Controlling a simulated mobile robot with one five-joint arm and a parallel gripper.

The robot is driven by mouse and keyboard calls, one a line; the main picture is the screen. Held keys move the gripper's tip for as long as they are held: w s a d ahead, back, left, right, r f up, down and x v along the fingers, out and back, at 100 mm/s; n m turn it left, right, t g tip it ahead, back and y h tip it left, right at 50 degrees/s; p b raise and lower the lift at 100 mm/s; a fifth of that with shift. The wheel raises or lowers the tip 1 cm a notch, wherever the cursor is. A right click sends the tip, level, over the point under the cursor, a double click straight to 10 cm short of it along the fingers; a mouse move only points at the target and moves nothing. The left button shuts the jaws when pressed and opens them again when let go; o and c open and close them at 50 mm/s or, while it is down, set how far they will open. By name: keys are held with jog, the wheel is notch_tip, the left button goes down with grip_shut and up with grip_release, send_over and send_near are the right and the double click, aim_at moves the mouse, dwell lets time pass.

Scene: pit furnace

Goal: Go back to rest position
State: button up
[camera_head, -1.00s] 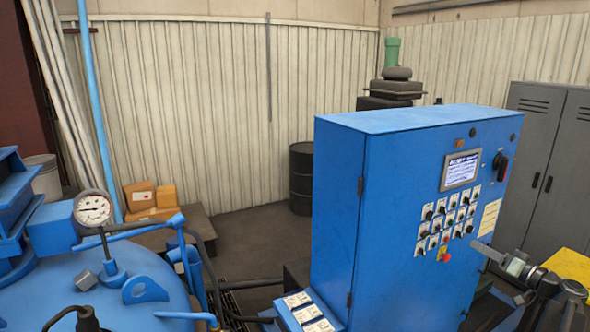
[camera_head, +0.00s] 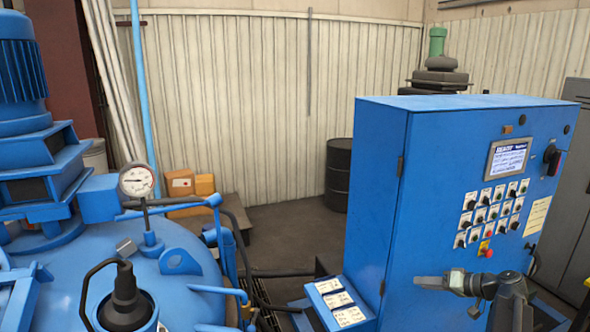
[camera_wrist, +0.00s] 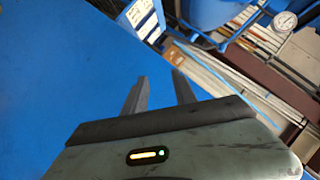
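My gripper (camera_wrist: 158,88) shows in the wrist view with its two grey fingers apart and nothing between them. In the head view my gripper (camera_head: 428,282) is at the lower right, at the end of my dark arm, pointing left. It appears in front of the lower part of the blue control cabinet (camera_head: 375,200). I cannot tell how far it is from the cabinet face. In the wrist view a plain blue surface (camera_wrist: 50,90) fills the left side, with the fingers in front of it.
The blue furnace lid (camera_head: 180,265) with a round gauge (camera_head: 136,181) and a motor (camera_head: 18,70) stands at the left. A black barrel (camera_head: 338,175) and orange boxes (camera_head: 204,185) stand behind, with open floor between.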

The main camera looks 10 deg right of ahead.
jog(key=s+a+f+n+g+h+b, duration=0.15)
jog(key=a+f+g+b, duration=0.45)
jog(key=a+f, duration=1.2)
jog(key=s+a+f+g+h+b, duration=0.2)
jog(key=s+a+f+h+b, duration=0.1)
jog(key=a, duration=0.4)
jog(key=s+a+f+g+h+b, duration=0.2)
jog(key=s+a+f+h+b, duration=0.1)
jog(key=s+a+f+b, duration=0.1)
jog(key=s+a+f, duration=0.1)
jog(key=a+f, duration=0.1)
jog(key=a, duration=0.1)
jog(key=shift+s, duration=0.35)
jog(key=shift+f, duration=0.1)
